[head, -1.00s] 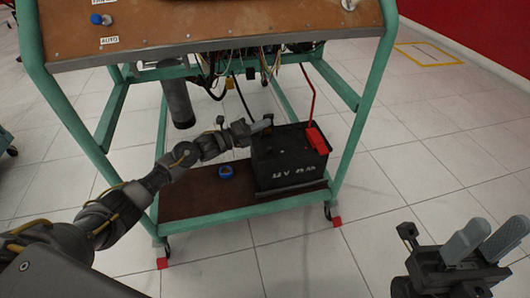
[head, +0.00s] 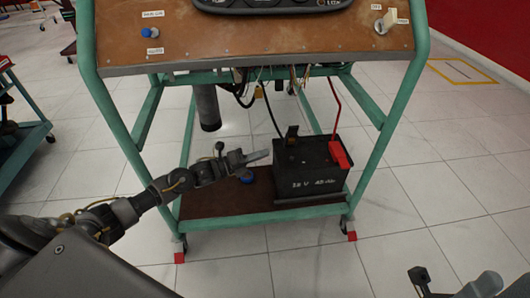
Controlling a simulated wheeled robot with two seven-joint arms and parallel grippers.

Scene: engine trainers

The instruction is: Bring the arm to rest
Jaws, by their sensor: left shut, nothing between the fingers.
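My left gripper (head: 261,156) is shut and empty. Its fingers point right, just left of the black battery (head: 308,180) in the head view. The arm reaches in from the lower left over the cart's lower shelf. The battery stands upright on that shelf, with a red clamp (head: 339,155) at its right side and a black clamp (head: 292,136) on its top left. My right gripper (head: 480,286) shows only in part at the bottom right corner, so its opening cannot be judged.
The green-framed trainer cart (head: 402,110) stands ahead, with a brown panel (head: 240,38) above and a brown lower shelf (head: 215,205). A blue round object (head: 247,177) lies on the shelf beneath the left gripper. Another green cart (head: 38,130) stands at left. The tiled floor at right is clear.

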